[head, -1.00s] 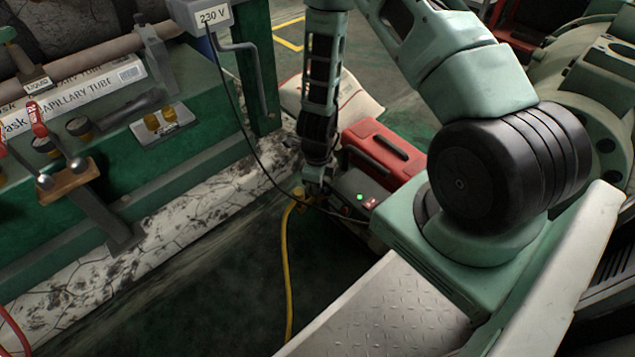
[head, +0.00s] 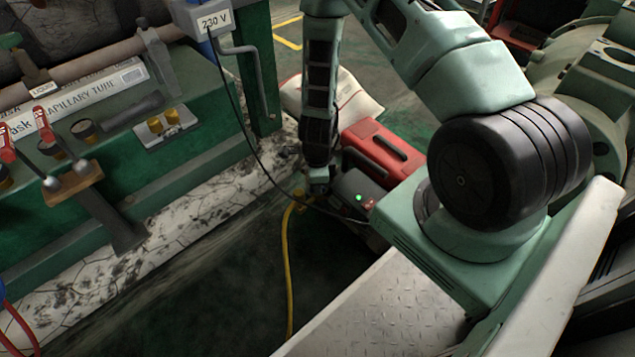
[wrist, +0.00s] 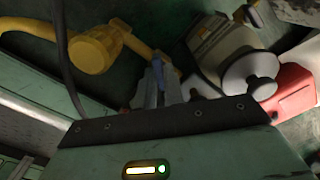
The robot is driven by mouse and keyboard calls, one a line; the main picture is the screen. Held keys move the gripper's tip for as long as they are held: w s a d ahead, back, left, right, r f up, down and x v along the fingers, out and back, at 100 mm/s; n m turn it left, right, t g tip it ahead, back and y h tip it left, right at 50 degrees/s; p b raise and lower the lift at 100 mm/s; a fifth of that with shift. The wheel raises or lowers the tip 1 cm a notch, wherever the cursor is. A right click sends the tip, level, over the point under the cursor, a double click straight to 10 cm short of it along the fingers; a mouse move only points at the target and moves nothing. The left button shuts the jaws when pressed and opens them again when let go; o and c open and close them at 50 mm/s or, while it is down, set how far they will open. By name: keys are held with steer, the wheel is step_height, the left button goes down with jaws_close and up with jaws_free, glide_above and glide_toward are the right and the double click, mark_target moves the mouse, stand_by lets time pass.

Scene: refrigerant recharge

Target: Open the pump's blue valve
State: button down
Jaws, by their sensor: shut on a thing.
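The pump (head: 358,187) stands on the floor, with a green light and a red switch on its dark end and a red body (head: 385,150) behind. In the head view my gripper (head: 319,187) points down beside the pump's near-left end, close to the yellow hose fitting. In the wrist view the gripper (wrist: 161,85) is shut on the blue valve (wrist: 158,66), of which only a small part shows between the fingers. The yellow fitting (wrist: 95,50) lies just left of the fingers. The valve is hidden in the head view.
A yellow hose (head: 287,260) runs along the floor from the pump. A black cable (head: 240,125) hangs from the 230 V box (head: 213,20) to the pump. The green bench (head: 130,190) with gauges and valves stands at left. Dark floor left of the hose is clear.

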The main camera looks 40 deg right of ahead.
steer(key=shift+n, duration=0.8)
steer(key=shift+p, duration=0.3)
steer(key=shift+r+n+p, duration=0.1)
steer(key=shift+n+p, duration=0.45)
steer(key=shift+n, duration=0.65)
steer(key=c, duration=1.4)
jaws_free()
step_height(320, 180, up, 9)
steer(key=p, duration=0.8)
